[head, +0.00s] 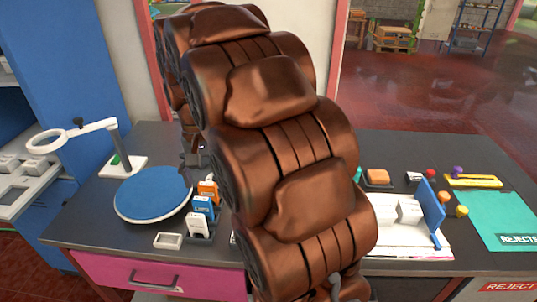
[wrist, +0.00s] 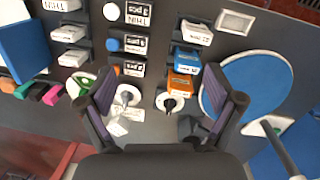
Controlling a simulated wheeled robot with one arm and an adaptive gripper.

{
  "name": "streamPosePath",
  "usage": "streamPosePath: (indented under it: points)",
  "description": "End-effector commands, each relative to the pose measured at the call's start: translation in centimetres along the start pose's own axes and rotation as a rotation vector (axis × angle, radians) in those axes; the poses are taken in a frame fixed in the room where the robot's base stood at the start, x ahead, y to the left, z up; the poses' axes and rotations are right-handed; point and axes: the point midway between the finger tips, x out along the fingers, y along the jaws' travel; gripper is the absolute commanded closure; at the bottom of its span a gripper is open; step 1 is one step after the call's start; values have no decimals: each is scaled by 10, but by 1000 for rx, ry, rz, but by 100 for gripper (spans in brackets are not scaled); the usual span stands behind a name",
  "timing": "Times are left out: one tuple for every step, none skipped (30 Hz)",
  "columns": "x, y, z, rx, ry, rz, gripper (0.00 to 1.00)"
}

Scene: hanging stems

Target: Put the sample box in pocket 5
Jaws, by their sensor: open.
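I cannot tell which item is the sample box, and no pocket number is readable. In the wrist view, a column holds a white box (wrist: 195,33), a blue box (wrist: 187,58) and an orange box (wrist: 183,84). The orange (head: 208,190), blue (head: 203,208) and white (head: 198,226) boxes also show in the head view. Several white boxes (wrist: 70,34) sit in another column at left. My gripper (wrist: 160,95) is open and empty above the bench, its fingers to either side of two round white-and-black pieces (wrist: 127,96). In the head view my arm hides the gripper and the bench's middle.
A blue disc (head: 153,193) with a magnifier lamp (head: 120,145) stands at left. A small white tray (head: 168,240) lies near the front edge. At right are a blue panel (head: 430,207), white blocks (head: 408,210), an orange block (head: 378,177) and a teal rejects mat (head: 500,215).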

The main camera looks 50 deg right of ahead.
Motion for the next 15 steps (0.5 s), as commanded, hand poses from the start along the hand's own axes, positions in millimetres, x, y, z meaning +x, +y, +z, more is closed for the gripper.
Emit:
streamPosePath:
  points:
    - [-1, 2, -17, 40, 2, -1, 8]
    - [-2, 3, -27, 62, 4, -2, 8]
    - [-2, 4, -39, 92, 4, -3, 8]
    - [-3, 6, -48, 115, 7, -4, 8]
    - [-4, 7, -57, 137, 11, -6, 8]
    - [-4, 9, -70, 167, 12, -7, 8]
    - [-3, 11, -78, 189, 12, -8, 8]
    - [-4, 13, -87, 211, 16, -10, 8]
    - [-4, 16, -99, 240, 18, -11, 8]
    - [-2, 18, -107, 263, 16, -11, 8]
    - [-1, 20, -115, 283, 16, -12, 8]
    - [-2, 24, -127, 313, 21, -15, 8]
    - [-1, 27, -135, 334, 22, -16, 8]
    - [1, 30, -144, 356, 21, -16, 8]
    - [2, 34, -155, 384, 24, -19, 8]
